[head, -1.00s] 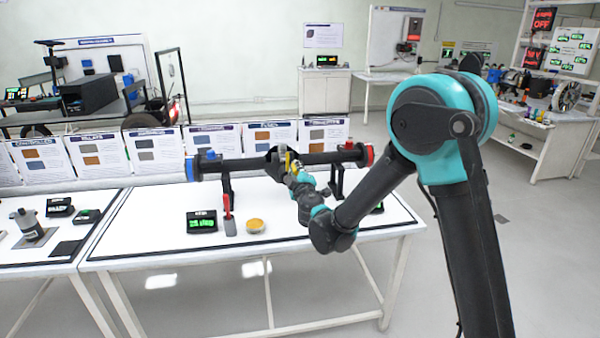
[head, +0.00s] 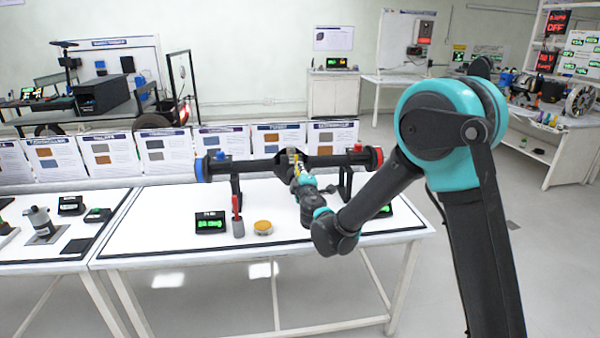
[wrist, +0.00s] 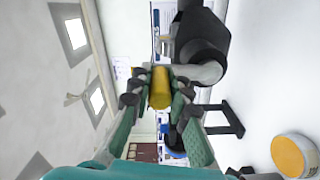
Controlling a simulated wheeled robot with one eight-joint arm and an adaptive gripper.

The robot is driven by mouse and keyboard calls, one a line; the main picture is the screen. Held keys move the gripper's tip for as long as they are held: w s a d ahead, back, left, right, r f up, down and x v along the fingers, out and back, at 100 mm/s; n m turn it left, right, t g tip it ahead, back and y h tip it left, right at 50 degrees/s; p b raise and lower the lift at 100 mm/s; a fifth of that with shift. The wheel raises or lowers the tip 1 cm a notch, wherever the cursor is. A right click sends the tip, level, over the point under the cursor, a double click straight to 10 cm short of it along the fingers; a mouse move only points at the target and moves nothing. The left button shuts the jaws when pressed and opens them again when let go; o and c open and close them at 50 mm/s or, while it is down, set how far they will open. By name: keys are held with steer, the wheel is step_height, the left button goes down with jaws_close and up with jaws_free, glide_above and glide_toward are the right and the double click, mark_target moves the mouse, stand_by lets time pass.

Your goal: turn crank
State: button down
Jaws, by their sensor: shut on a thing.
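The rig is a dark horizontal shaft (head: 255,167) on black stands, with a blue end (head: 200,168) at left and a red end (head: 376,158) at right. My gripper (head: 298,172) is at the middle of the shaft. In the wrist view my gripper (wrist: 159,92) is shut on the crank's yellow handle (wrist: 160,87), one finger on each side. A grey crank arm (wrist: 205,74) shows beside the handle, close to a round black hub (wrist: 200,52). In the head view my wrist partly hides the crank, so its exact angle is unclear.
The white table (head: 160,230) carries a display box (head: 210,222), a red-handled tool (head: 238,215) and a round orange-topped dish (head: 263,228) in front of the shaft. Upright cards (head: 225,148) line its back.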

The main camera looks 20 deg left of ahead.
steer(key=c, duration=1.4)
jaws_free()
steer(key=v, duration=1.2)
steer(key=w+d+f+m+g+h, duration=0.1)
steer(key=w+d+f+m+h, duration=0.3)
steer(key=d, duration=1.3)
steer(key=w+d+f+m+g+h, duration=0.15)
steer(key=d+m+h, duration=0.55)
steer(key=d, duration=0.9)
steer(key=s+d+f+m+g, duration=0.2)
steer(key=s+d+m, duration=0.1)
steer(key=d, duration=0.3)
steer(key=s+d+f+m+g, duration=0.2)
steer(key=s+d+f+m, duration=0.1)
steer(key=d, duration=0.4)
steer(key=s+d+f+m+g, duration=0.1)
steer(key=s+f, duration=0.1)
steer(key=s, duration=0.3)
steer(key=s+d+f+m+g+y, duration=0.1)
steer(key=s+m+g, duration=0.1)
steer(key=s, duration=0.2)
steer(key=s+d+f+m+g, duration=0.1)
steer(key=s+f, duration=0.1)
steer(key=s, duration=0.3)
steer(key=shift+s+d+f+m+g+y, duration=0.25)
steer(key=shift+s+f+m+g+y, duration=0.05)
steer(key=shift+f+g+y, duration=0.1)
